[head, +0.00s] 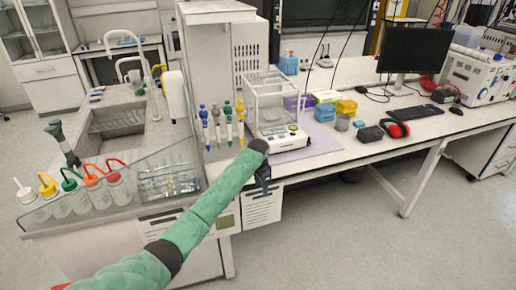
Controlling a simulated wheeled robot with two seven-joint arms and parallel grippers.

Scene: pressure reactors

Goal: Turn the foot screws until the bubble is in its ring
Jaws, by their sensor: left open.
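An analytical balance (277,132) with a clear glass draft shield and a white base stands on a pale mat on the bench, right of the centre. Its foot screws, bubble and ring are too small to make out. My left arm, in a green sleeve, reaches up from the bottom left to the bench's front edge. My left gripper (264,184) hangs below the dark wrist, just in front of the balance's near left corner. It is small and dark, open, with nothing visible in it. My right gripper is out of view.
A rack of pipettes (222,124) stands close left of the balance. Bottles (85,190) and a glass tray (168,183) are further left by the sink. Coloured boxes (326,104), red ear defenders (396,128) and a monitor (414,52) are to the right. The floor in front is clear.

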